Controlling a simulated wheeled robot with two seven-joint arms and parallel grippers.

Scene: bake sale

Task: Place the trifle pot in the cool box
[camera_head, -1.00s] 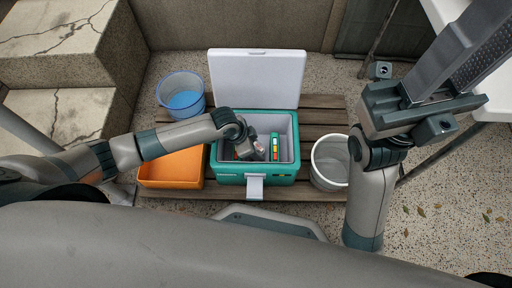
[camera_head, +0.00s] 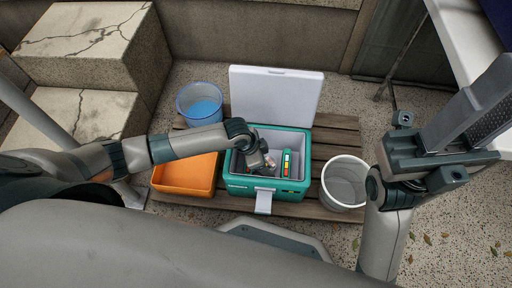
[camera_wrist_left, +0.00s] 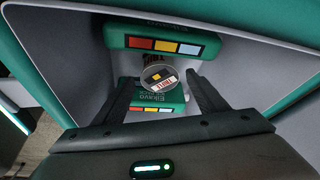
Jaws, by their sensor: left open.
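The teal cool box (camera_head: 240,186) stands open on the slatted wooden platform, its white lid (camera_head: 275,95) raised at the back. My left gripper (camera_head: 268,166) reaches down inside it. In the left wrist view the trifle pot (camera_wrist_left: 158,77), with a round labelled top, sits between the tips of my open left gripper (camera_wrist_left: 160,88). I cannot tell whether the fingers touch it. Teal packs with coloured stripes lie beside it: one beyond (camera_wrist_left: 165,45) and one nearer (camera_wrist_left: 155,100). The gripper mostly hides the pot from the head. My right gripper (camera_head: 465,120) is raised at the right, its opening unclear.
An orange bin (camera_head: 185,177) stands left of the cool box, a blue bucket (camera_head: 199,103) behind left, and a white bucket (camera_head: 343,184) to the right. Stone steps (camera_head: 85,115) are at the left. A white table (camera_head: 465,45) is at the upper right.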

